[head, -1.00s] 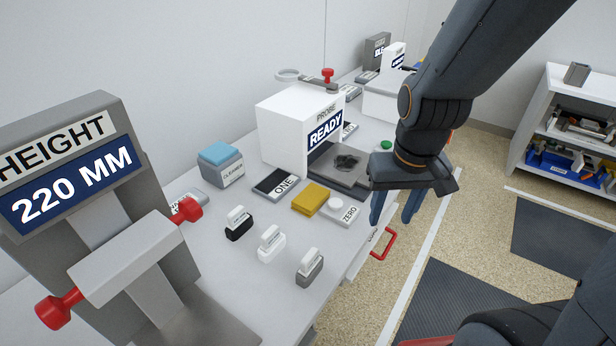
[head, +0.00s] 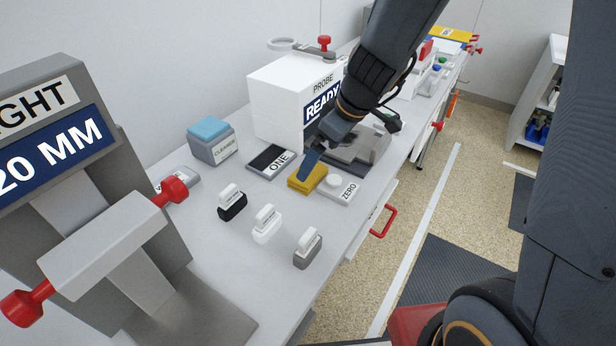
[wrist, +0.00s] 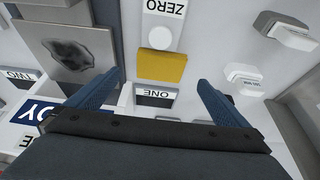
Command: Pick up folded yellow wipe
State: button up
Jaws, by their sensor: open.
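The folded yellow wipe (head: 306,179) lies flat on the grey bench between the ONE plate (head: 271,161) and the ZERO plate (head: 338,190). In the wrist view the wipe (wrist: 162,66) lies ahead of my fingers, between their lines and apart from both. My gripper (head: 312,160) is open and empty, with a blue finger above the far edge of the wipe in the head view. In the wrist view the two blue fingers (wrist: 158,88) stand wide apart. The head view does not show clearly how high they are.
The white PROBE box (head: 290,100) stands behind, with a grey plate beside it. A CLEANER block (head: 212,140) is at the left. Black (head: 232,204), white (head: 266,225) and grey (head: 308,248) handled blocks stand in front. The HEIGHT gauge (head: 90,200) fills the left.

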aim_at(320, 171)
jog(key=shift+x, duration=3.6)
jog(key=shift+a, duration=0.15)
jog(key=c, duration=1.1)
